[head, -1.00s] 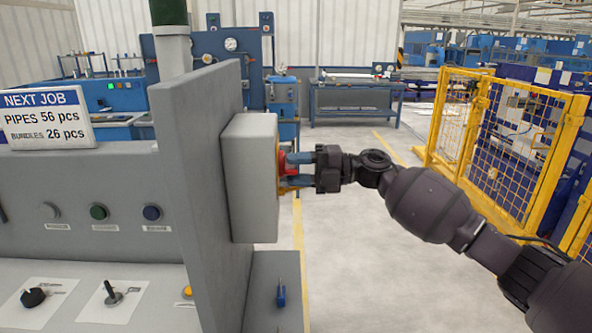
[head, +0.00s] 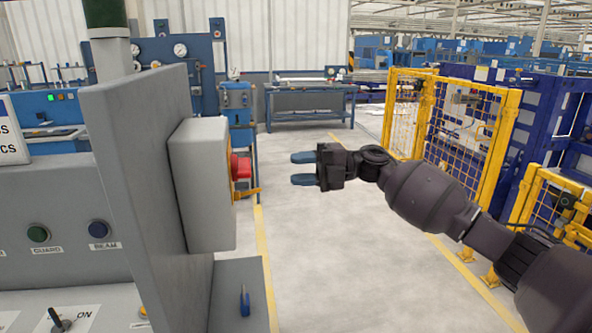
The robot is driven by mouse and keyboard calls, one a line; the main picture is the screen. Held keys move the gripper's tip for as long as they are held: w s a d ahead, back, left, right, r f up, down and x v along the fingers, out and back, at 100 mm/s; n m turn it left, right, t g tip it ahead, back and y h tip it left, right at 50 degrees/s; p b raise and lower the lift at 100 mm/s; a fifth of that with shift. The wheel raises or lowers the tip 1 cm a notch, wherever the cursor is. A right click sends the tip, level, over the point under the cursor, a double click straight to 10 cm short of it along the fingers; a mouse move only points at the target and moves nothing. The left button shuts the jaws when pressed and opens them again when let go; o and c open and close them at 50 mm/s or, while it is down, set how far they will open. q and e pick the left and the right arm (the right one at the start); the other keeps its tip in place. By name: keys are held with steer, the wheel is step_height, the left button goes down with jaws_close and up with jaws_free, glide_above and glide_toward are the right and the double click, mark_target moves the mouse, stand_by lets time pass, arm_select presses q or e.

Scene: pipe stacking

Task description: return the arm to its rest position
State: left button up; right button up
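My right gripper (head: 303,169) is in the middle of the head view, on an arm that comes in from the lower right. Its two blue-tipped fingers point left and stand apart, with nothing between them. The gripper is clear of the grey switch box (head: 203,185), with a visible gap to its left. The box carries a red knob (head: 241,168) and a yellow lever (head: 247,191) below it. My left gripper does not show.
A grey control panel (head: 57,206) with an upright grey side plate (head: 135,170) fills the left. Yellow mesh fencing (head: 474,122) stands at the right beyond my arm. A blue workbench (head: 308,101) is at the back. The floor (head: 335,265) between is clear.

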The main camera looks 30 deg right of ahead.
stand_by(0.3)
steer(key=w+r+m+t, duration=0.4)
steer(key=m+t, duration=0.1)
steer(key=t, duration=0.3)
steer(key=s+f+m+t+h, duration=0.2)
steer(key=s+f+m+h, duration=0.2)
steer(key=f+m+h, duration=0.6)
steer(key=s+f+m+t+h, duration=0.35)
steer(key=f+m, duration=0.45)
steer(key=f, duration=0.7)
steer(key=s+f+m+g+h, duration=0.2)
steer(key=s+f+m+g, duration=0.1)
steer(key=s+f, duration=0.8)
steer(key=s+a+f+m+g+h, duration=0.1)
steer(key=s+f+m+g, duration=0.3)
steer(key=s+f, duration=0.7)
steer(key=s+m+h, duration=0.1)
steer(key=s+m, duration=0.1)
steer(key=s, duration=0.5)
steer(key=shift+s+a, duration=0.2)
steer(key=shift+a, duration=0.1)
steer(key=shift+f, duration=0.1)
